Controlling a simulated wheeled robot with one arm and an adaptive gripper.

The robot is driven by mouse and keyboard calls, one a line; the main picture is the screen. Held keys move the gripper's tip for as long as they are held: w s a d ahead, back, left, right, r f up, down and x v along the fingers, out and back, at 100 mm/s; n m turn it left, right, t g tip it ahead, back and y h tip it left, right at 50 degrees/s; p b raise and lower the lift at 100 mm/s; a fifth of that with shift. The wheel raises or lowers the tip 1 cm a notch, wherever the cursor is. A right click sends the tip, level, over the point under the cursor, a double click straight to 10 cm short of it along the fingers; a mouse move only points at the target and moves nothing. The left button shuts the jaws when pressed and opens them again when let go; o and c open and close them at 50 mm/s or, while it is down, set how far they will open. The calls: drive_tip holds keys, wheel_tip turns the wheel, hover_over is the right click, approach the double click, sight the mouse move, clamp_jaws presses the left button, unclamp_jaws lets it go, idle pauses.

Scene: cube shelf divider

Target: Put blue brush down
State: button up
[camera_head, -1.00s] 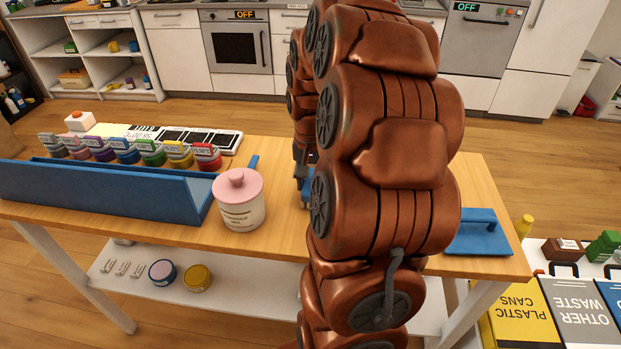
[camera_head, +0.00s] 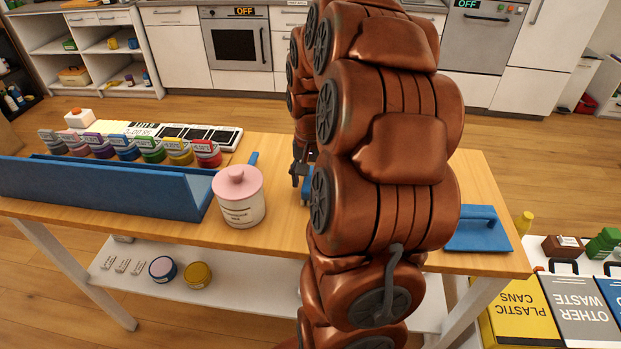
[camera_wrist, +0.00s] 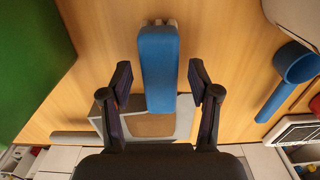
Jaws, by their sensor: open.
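The blue brush (camera_wrist: 158,75) shows in the middle of the wrist view, with its pale end at the top. It lies between the two fingers of my gripper (camera_wrist: 159,72), and a gap shows on each side of it. The fingers are open and hold nothing. In the head view, my gripper (camera_head: 299,172) is just above the wooden table (camera_head: 285,215), right of the pink-lidded jar. A small blue part of the brush (camera_head: 307,187) shows beside my arm, which hides the rest.
A pink-lidded jar (camera_head: 238,200) and a blue tray (camera_head: 110,193) stand to the left. A blue scoop (camera_wrist: 285,80) lies at the right in the wrist view. A blue flat object with a handle (camera_head: 482,230) lies at the table's right end. A grey-edged object (camera_wrist: 180,125) shows below the brush.

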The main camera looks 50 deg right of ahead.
sight(310, 180)
wheel_tip(310, 180, up, 12)
drive_tip(key=b, duration=0.1)
drive_tip(key=shift+r+b, duration=0.15)
drive_tip(key=shift+b, duration=0.25)
drive_tip(key=shift+a, duration=0.1)
drive_tip(key=s+a+f+n, duration=0.2)
drive_tip(key=s+a+n, duration=0.1)
drive_tip(key=a, duration=0.4)
drive_tip(key=s+a+f+n+g, duration=0.1)
drive_tip(key=s+a+f+n, duration=0.15)
drive_tip(key=a, duration=0.55)
drive_tip(key=s+a+f+n, duration=0.2)
drive_tip(key=s+a+n, duration=0.1)
drive_tip(key=a, duration=0.4)
drive_tip(key=s+a+f+n, duration=0.2)
drive_tip(key=s+a+f, duration=0.2)
drive_tip(key=s, duration=0.4)
drive_tip(key=shift+s+a+g, duration=0.3)
drive_tip(key=shift+a+g, duration=0.1)
drive_tip(key=shift+a, duration=0.1)
drive_tip(key=shift+n, duration=0.25)
wheel_tip(310, 180, up, 4)
drive_tip(key=p, duration=0.4)
drive_tip(key=shift+r+p, duration=0.25)
drive_tip(key=shift+p, duration=0.05)
drive_tip(key=shift+f, duration=0.15)
